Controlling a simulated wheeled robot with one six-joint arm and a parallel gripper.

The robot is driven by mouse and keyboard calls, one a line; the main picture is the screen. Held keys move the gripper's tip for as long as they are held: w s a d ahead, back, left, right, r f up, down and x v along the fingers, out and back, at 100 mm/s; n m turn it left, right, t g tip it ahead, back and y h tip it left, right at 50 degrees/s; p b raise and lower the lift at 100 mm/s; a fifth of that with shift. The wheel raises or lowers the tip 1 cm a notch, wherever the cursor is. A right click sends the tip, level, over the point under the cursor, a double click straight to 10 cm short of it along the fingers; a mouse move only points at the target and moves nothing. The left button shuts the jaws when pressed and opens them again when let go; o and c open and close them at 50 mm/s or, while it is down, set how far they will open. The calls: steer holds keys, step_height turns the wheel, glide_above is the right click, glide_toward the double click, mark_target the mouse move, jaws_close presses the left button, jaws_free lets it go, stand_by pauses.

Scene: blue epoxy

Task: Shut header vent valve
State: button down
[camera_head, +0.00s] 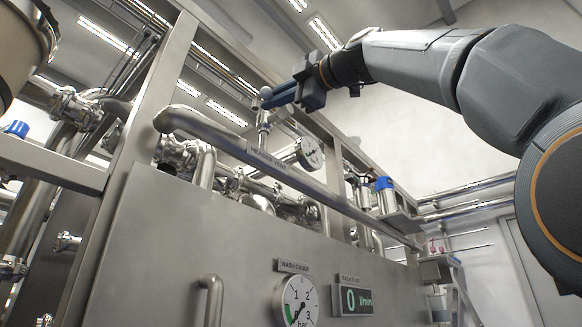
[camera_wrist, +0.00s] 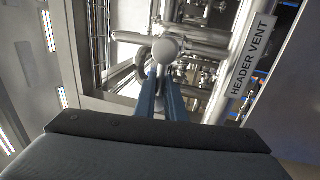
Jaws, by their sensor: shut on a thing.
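The header vent valve (camera_head: 263,125) is a small silver fitting standing up from the horizontal pipe, near the HEADER VENT label (camera_head: 268,157). My gripper (camera_head: 272,98) reaches it from the upper right, with its blue fingers at the top of the valve. In the wrist view my gripper (camera_wrist: 160,92) has its two fingers close together around the valve's handle, just below a round silver knob (camera_wrist: 166,49). The fingers hide most of the gripped part. The HEADER VENT label also shows at the right of the wrist view (camera_wrist: 251,57).
A round gauge (camera_head: 311,153) stands close to the right of the valve. A steel frame post (camera_head: 150,110) rises to the left. Pipes crowd behind the valve.

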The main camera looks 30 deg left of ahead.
steer(key=shift+s, duration=0.25)
steer(key=c, duration=2.1)
jaws_free()
steer(key=o, duration=0.3)
steer(key=shift+s, duration=0.2)
steer(key=shift+w, duration=0.2)
steer(key=b+v, duration=0.4)
steer(key=v, duration=0.3)
steer(key=shift+d, duration=0.35)
steer(key=shift+f, duration=0.2)
